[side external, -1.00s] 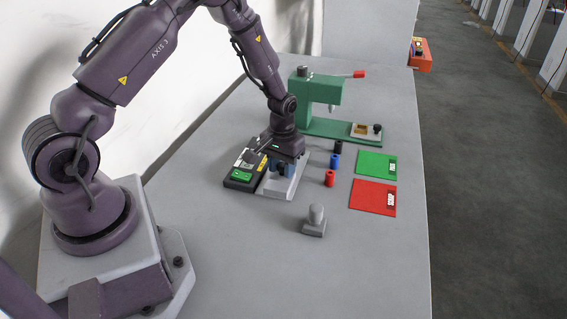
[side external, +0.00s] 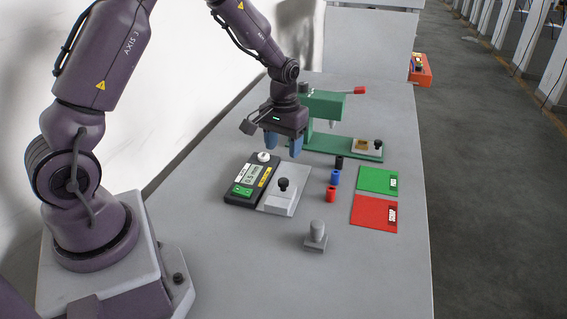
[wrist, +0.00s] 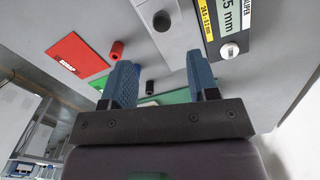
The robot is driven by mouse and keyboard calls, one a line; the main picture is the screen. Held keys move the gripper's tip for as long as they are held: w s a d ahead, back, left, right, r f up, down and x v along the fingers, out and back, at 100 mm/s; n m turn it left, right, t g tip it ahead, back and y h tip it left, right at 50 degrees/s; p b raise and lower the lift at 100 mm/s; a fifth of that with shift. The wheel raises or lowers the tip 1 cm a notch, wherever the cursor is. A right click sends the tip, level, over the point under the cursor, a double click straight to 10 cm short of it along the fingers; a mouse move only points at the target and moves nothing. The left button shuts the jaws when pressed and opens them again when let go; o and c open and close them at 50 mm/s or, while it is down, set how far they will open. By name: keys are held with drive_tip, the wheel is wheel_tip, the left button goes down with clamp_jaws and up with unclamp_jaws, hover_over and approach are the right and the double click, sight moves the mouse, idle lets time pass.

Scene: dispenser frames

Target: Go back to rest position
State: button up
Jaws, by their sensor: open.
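My gripper (side external: 283,145) is open and empty. In the side view it hangs above the table, over the far end of the black caliper unit (side external: 236,199) and in front of the green press (side external: 325,103). Its two blue fingers (wrist: 157,82) are spread apart in the wrist view, with nothing between them. The caliper unit shows a display, a green button and a white knob. Beside it is a light grey block (side external: 278,204) with a black knob (side external: 283,184) on top, clear of the fingers.
A grey knobbed piece (side external: 316,238) stands nearer. The table front is clear.

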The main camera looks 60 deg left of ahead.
wheel_tip(320, 180, up, 2)
idle(0.5)
drive_tip(key=s+d+r+m+t, duration=0.2)
drive_tip(key=s+d+r, duration=0.4)
drive_tip(key=s+r, duration=0.3)
drive_tip(key=s+d+r+m+t, duration=0.3)
drive_tip(key=s+d+r, duration=0.3)
drive_tip(key=s+r, duration=0.4)
drive_tip(key=shift+s+m+t, duration=0.2)
drive_tip(key=shift+m+t, duration=0.1)
drive_tip(key=shift+m, duration=0.2)
idle(1.2)
